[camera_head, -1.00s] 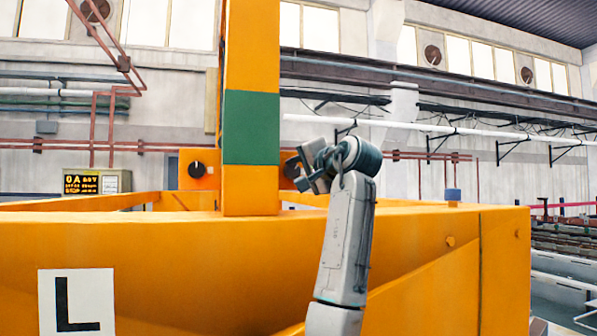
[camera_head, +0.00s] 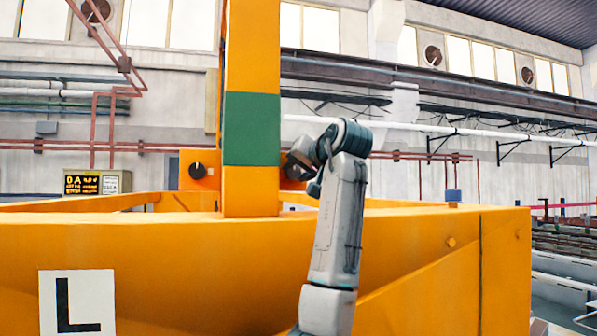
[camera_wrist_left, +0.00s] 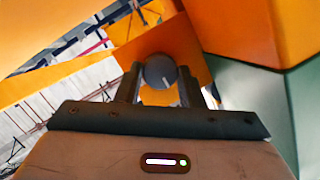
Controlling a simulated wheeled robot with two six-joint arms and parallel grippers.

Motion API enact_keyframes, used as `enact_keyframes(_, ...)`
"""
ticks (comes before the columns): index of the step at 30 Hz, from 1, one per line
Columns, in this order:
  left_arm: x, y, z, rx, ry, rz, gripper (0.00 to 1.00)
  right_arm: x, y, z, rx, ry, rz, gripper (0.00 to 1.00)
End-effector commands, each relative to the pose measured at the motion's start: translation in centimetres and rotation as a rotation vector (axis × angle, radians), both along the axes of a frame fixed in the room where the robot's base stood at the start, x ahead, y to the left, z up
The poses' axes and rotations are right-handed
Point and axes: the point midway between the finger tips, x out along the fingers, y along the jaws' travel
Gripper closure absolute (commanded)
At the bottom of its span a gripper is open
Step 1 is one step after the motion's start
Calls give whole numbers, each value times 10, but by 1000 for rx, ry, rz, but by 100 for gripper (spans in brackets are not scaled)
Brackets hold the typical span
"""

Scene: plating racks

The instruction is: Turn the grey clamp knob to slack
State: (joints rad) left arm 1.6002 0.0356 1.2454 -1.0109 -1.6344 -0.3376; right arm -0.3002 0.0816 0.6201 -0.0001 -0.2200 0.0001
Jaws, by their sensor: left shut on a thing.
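The grey clamp knob (camera_wrist_left: 160,72) is a round knob with a short white mark on its face. It sits on an orange plate (camera_wrist_left: 160,42) in the left wrist view. My left gripper (camera_head: 294,168) is shut on it, with one finger on each side of the knob. In the head view the gripper is just right of the orange post with the green band (camera_head: 251,128). There the gripper and wrist hide the grey knob. My right gripper is not in view.
A black knob with a white mark (camera_head: 197,170) is on an orange plate left of the post. A large orange frame marked L (camera_head: 180,255) spans the front. A yellow-and-black display box (camera_head: 97,183) stands at the left.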

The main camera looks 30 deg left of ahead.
Motion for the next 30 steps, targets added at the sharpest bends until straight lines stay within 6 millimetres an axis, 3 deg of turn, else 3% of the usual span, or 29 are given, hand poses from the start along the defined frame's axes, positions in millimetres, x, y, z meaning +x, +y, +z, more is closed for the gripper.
enact_keyframes(12,1,0,-3,-8,1,1,88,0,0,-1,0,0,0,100)
enact_keyframes(13,1,0,-3,-7,2,0,59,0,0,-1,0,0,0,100)
enact_keyframes(15,1,0,-3,-7,1,0,46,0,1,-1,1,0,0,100)
enact_keyframes(16,1,0,-3,-7,0,0,44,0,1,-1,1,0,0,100)
enact_keyframes(25,-1,-2,-1,-4,-3,-1,44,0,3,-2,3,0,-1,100)
enact_keyframes(30,-9,-20,0,-3,-4,-3,44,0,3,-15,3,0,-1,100)
